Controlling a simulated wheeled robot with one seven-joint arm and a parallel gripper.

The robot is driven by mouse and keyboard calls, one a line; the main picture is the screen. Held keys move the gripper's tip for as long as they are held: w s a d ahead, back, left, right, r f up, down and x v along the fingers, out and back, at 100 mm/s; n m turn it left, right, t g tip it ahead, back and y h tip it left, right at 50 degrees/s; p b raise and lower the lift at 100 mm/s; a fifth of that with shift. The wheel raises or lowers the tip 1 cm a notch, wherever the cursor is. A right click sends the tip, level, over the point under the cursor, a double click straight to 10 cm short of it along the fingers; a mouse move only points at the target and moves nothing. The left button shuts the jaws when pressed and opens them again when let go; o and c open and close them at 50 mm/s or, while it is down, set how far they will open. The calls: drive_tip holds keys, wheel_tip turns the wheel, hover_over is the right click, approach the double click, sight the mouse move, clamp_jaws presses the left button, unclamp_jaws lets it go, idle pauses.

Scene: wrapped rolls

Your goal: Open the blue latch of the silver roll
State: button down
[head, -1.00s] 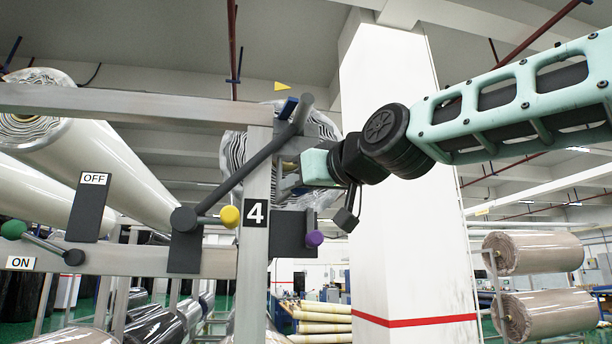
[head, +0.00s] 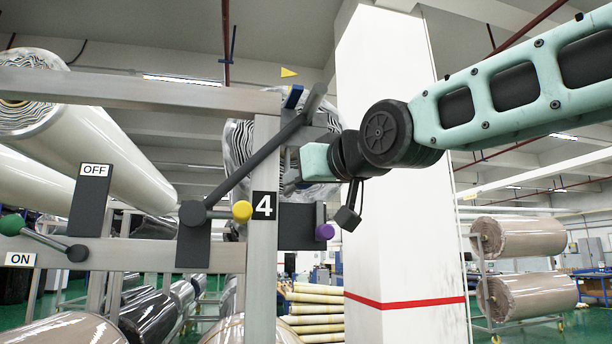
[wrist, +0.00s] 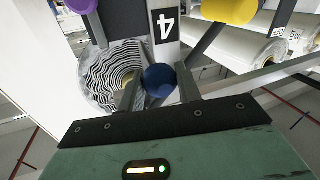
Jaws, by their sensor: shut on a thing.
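A blue ball knob (wrist: 160,80) shows in the wrist view between the fingers of my gripper (wrist: 158,86), which is shut on it. In the head view my gripper (head: 292,178) reaches in from the right, beside the post marked 4 (head: 263,206); the knob there is hidden by the dark bar and fingers. The silver roll (head: 240,140), with a striped black-and-white end, is behind the post. Its striped end (wrist: 112,75) also shows in the wrist view, left of the knob.
A dark slanted bar (head: 262,150) crosses close to my gripper. A yellow knob (head: 242,211) and a purple knob (head: 325,232) are nearby. Left are OFF and ON plates and a green knob (head: 11,225). A white pillar (head: 395,240) stands behind my arm.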

drive_tip(key=shift+w+d, duration=0.1)
drive_tip(key=c, duration=1)
unclamp_jaws()
drive_tip(key=shift+w+f, duration=0.1)
drive_tip(key=shift+w, duration=0.05)
drive_tip(key=shift+s+b, duration=0.3)
drive_tip(key=shift+s, duration=0.2)
drive_tip(key=b+v, duration=1.6)
drive_tip(key=b, duration=0.1)
drive_tip(key=shift+s+d, duration=0.25)
drive_tip(key=shift+d, duration=0.05)
